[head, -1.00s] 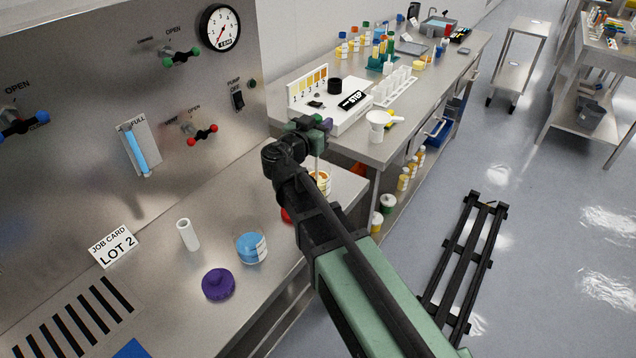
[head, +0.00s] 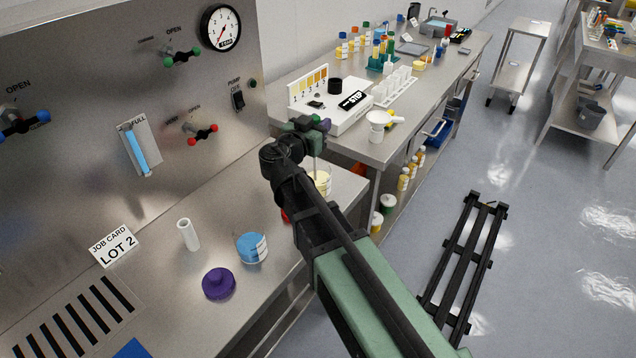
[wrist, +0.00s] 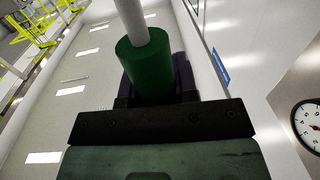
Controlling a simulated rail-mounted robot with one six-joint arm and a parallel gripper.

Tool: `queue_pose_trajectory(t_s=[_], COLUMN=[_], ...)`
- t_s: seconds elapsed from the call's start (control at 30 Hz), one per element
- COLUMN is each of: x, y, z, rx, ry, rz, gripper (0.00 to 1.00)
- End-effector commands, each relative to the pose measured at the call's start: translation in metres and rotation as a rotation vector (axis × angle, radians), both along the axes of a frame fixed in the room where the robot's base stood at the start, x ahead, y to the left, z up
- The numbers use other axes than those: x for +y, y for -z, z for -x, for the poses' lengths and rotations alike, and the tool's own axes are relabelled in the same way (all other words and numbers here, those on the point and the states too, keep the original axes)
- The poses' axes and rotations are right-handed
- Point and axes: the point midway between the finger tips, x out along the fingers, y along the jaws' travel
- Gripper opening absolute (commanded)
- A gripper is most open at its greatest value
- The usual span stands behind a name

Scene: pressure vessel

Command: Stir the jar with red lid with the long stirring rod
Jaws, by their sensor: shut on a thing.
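My gripper (head: 312,138) is shut on the stirring rod, above a glass jar (head: 325,187) near the bench's right end. The thin pale rod (head: 316,166) hangs down from it toward the jar; its lower end is hidden by my arm. The jar holds pale yellow content and is open, partly covered by my arm. A red lid (head: 285,215) shows only as a sliver beside my arm. In the wrist view, a green grip (wrist: 150,68) with a pale shaft (wrist: 131,18) stands at the jaws.
A jar of blue content (head: 250,248), a purple lid (head: 218,283) and a white cylinder (head: 188,234) stand on the near bench (head: 165,300). The steel panel with valves (head: 100,80) rises at left. A white stand marked STEP (head: 350,118) is on the bench beyond.

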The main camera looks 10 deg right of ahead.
Motion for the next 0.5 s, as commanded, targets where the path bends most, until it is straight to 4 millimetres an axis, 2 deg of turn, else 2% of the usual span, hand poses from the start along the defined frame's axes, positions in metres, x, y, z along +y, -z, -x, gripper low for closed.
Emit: queue_pose_trajectory(t_s=[0.13, 0.5], x=[-0.0083, -0.0093], y=[0.0000, -0.0044], z=[-0.0038, -0.0045], rx=[0.000, 0.000], ry=[0.002, 0.001], rz=[0.000, 0.000], gripper=[0.04, 0.04])
